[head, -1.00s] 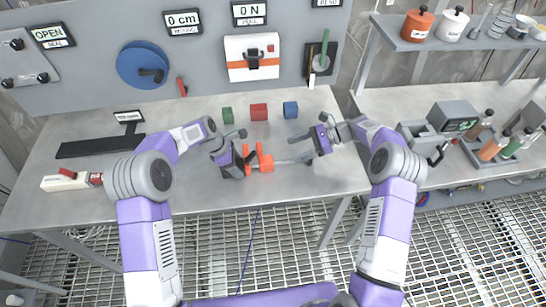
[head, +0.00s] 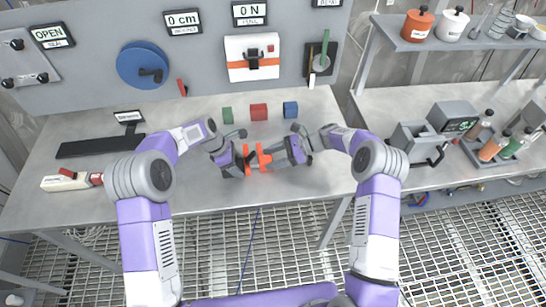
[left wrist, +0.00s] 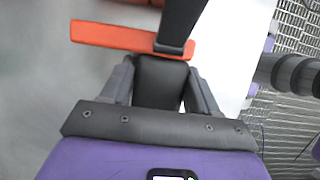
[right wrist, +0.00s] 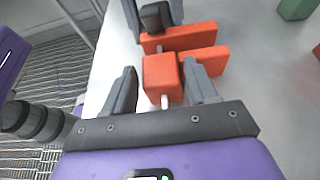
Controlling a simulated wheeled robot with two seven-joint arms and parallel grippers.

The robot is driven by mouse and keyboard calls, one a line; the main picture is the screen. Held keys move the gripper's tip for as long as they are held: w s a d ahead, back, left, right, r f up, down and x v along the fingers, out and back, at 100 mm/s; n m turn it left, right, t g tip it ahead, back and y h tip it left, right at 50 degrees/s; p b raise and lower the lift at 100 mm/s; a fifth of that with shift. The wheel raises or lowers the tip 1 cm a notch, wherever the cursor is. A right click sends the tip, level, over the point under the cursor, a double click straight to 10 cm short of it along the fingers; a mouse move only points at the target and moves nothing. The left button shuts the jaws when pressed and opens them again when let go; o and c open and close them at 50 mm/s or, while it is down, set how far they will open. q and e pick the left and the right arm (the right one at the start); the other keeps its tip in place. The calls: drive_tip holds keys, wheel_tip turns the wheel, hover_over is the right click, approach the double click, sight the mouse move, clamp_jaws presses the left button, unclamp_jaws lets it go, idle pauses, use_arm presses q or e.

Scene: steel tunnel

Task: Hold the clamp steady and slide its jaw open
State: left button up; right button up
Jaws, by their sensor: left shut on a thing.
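The clamp (head: 264,158) has orange jaws and lies low over the middle of the bench, between my two grippers. My left gripper (head: 240,160) is shut on the clamp's dark grey part; in the left wrist view that part stands between its fingers, with an orange jaw bar (left wrist: 115,37) just beyond. My right gripper (head: 278,155) is open at the clamp's right end. In the right wrist view an orange block (right wrist: 161,78) on a grey rod sits between its spread fingers, with gaps on both sides. Two orange jaw bars (right wrist: 185,38) show behind that block. The bar's far end is hidden in the head view.
Green (head: 227,113), red (head: 258,111) and blue (head: 290,108) cubes stand in a row behind the clamp. A dark strip (head: 100,147) and a white-and-red tool (head: 65,181) lie at left. The bench front is clear.

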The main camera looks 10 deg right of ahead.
use_arm(q)
drive_tip(key=shift+r, duration=0.1)
use_arm(e)
clamp_jaws()
drive_tip(key=d, duration=0.8)
drive_tip(key=shift+o, duration=1.7)
unclamp_jaws()
drive_tip(key=shift+a, duration=0.1)
drive_tip(key=v, duration=1.2)
use_arm(q)
drive_tip(key=o, duration=1.3)
drive_tip(key=shift+c, duration=0.2)
